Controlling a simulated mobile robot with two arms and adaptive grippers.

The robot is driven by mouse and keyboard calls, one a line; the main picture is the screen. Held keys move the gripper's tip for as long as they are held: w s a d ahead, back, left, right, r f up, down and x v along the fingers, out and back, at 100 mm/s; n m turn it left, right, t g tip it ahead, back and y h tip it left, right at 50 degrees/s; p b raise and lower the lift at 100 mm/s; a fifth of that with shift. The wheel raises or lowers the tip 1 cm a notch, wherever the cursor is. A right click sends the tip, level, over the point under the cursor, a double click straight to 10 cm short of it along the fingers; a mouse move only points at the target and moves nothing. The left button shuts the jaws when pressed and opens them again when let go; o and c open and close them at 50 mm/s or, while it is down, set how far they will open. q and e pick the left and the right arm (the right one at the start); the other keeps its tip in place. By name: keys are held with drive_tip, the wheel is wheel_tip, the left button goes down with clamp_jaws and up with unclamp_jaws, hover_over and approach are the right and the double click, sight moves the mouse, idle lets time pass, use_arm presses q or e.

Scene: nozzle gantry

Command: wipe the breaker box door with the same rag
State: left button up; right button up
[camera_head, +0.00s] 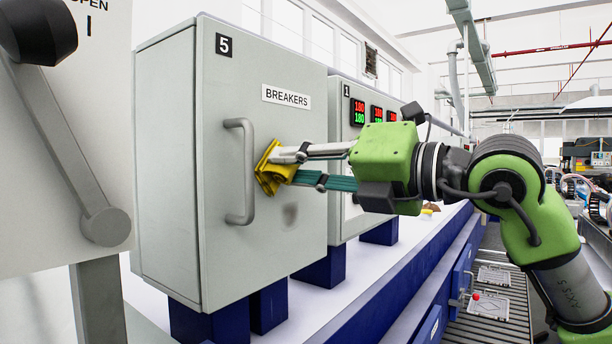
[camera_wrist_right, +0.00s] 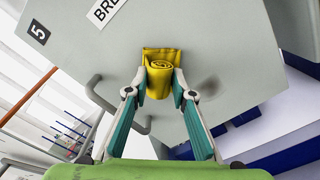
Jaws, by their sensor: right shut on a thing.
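The breaker box door (camera_head: 255,100) is light grey, marked 5 and BREAKERS, with a vertical bar handle (camera_head: 246,172) on its left part. A dark smudge (camera_head: 290,215) shows low on the door. It also shows in the right wrist view (camera_wrist_right: 207,88). My right gripper (camera_head: 282,165) is shut on a folded yellow rag (camera_head: 268,170), just right of the handle and above the smudge. In the right wrist view the rag (camera_wrist_right: 160,72) is rolled between the fingertips, at or very near the door; exact contact is unclear. My left gripper is out of view.
A second grey box (camera_head: 345,120) with red and green number displays stands to the right of the breaker box. Both stand on blue supports (camera_head: 325,268) over a white surface. A grey lever (camera_head: 85,190) stands at the left front.

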drive_tip(key=shift+s+a, duration=0.4)
drive_tip(key=shift+s, duration=0.1)
drive_tip(key=shift+d, duration=0.1)
drive_tip(key=shift+s+d+f+b, duration=0.2)
drive_tip(key=shift+s+d+b, duration=0.15)
drive_tip(key=shift+b, duration=0.3)
drive_tip(key=b+v, duration=0.1)
drive_tip(key=v, duration=0.3)
drive_tip(key=shift+d+r+b, duration=0.1)
drive_tip(key=shift+d+b, duration=0.1)
drive_tip(key=shift+b, duration=0.2)
drive_tip(key=shift+s+d+r, duration=0.1)
drive_tip(key=shift+s+d, duration=0.05)
drive_tip(key=shift+d, duration=0.05)
drive_tip(key=shift+d, duration=0.1)
